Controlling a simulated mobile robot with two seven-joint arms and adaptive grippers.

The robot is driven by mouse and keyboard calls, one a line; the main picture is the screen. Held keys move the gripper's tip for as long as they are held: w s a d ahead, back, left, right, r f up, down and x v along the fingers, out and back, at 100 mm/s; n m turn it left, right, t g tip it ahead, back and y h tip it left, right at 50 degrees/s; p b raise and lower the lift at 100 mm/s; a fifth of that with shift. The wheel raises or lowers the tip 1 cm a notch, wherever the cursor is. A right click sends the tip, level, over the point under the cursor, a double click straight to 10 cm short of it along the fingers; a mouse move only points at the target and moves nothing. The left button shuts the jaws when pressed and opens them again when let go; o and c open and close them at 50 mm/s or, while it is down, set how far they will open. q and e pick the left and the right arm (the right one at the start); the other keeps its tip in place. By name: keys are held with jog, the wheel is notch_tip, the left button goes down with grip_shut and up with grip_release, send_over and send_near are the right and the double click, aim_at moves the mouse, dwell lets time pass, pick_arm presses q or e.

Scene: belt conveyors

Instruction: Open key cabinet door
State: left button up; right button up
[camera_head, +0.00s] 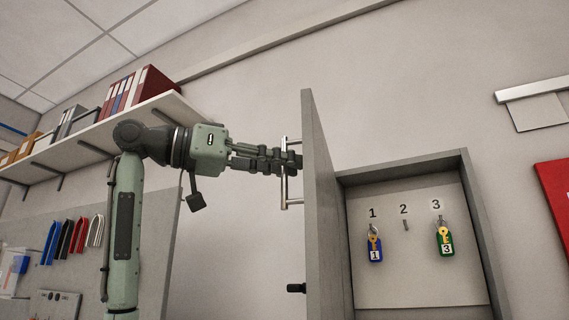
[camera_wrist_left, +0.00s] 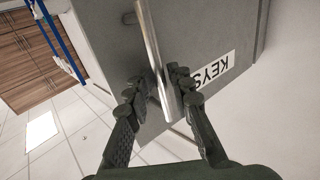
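The grey key cabinet (camera_head: 487,245) is on the wall, and its door (camera_head: 318,190) stands swung wide open to the left, seen nearly edge-on. A metal bar handle (camera_head: 285,190) is on the door's outer face. My left gripper (camera_head: 290,160) is at the handle's upper part. In the left wrist view, its fingers (camera_wrist_left: 163,88) lie on both sides of the handle bar (camera_wrist_left: 152,40) and appear closed on it. The door face there carries a "KEYS" label (camera_wrist_left: 215,72). My right gripper is not in view.
Inside the cabinet, a blue-tagged key (camera_head: 374,246) hangs under 1 and a green-tagged key (camera_head: 444,240) under 3; hook 2 (camera_head: 405,225) is empty. A shelf with binders (camera_head: 125,92) is at upper left. A red panel (camera_head: 555,200) is at the right edge.

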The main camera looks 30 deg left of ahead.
pick_arm(q)
jog(key=shift+o, duration=0.5)
jog(key=v, duration=1.2)
jog(key=shift+w, duration=0.1)
